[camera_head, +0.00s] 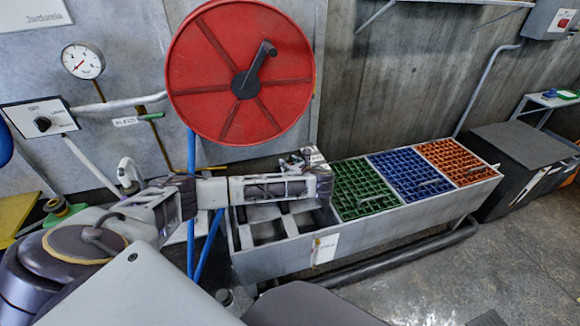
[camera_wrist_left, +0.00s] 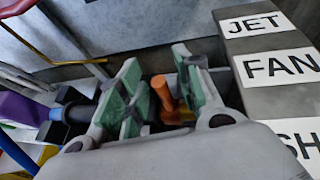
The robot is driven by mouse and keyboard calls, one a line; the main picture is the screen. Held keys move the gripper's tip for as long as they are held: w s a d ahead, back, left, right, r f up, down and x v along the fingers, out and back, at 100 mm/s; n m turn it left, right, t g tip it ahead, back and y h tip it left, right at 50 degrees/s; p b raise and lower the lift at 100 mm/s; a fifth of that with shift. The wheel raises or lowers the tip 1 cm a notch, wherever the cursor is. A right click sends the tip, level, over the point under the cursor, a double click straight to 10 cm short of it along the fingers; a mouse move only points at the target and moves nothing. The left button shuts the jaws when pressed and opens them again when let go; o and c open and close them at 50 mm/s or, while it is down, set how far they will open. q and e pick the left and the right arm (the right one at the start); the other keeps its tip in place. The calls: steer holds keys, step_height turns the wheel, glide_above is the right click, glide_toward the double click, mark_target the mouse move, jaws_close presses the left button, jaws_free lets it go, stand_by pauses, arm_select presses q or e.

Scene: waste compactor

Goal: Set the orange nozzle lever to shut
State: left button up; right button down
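The orange nozzle lever (camera_wrist_left: 163,94) shows in the left wrist view, with an orange base partly hidden behind my gripper. My left gripper (camera_wrist_left: 156,85) is open, with its green-padded fingers on either side of the lever. The lever stands closer to the right-hand finger; I cannot tell whether they touch. A grey label block (camera_wrist_left: 240,46) beside it reads JET, FAN and, partly cut off, SH. In the head view my left gripper (camera_head: 312,160) reaches past the red reel, and the lever is hidden there. My right gripper is not in view.
A large red reel (camera_head: 241,72) stands on a blue post (camera_head: 190,215) behind my left arm. A grey trough (camera_head: 375,228) holds green (camera_head: 361,188), blue (camera_head: 408,174) and orange (camera_head: 457,161) grates. Open floor (camera_head: 430,280) lies in front of it.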

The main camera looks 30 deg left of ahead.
arm_select(q)
steer(key=shift+c, duration=0.3)
jaws_close()
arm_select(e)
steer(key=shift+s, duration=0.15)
arm_select(q)
steer(key=shift+a, duration=0.1)
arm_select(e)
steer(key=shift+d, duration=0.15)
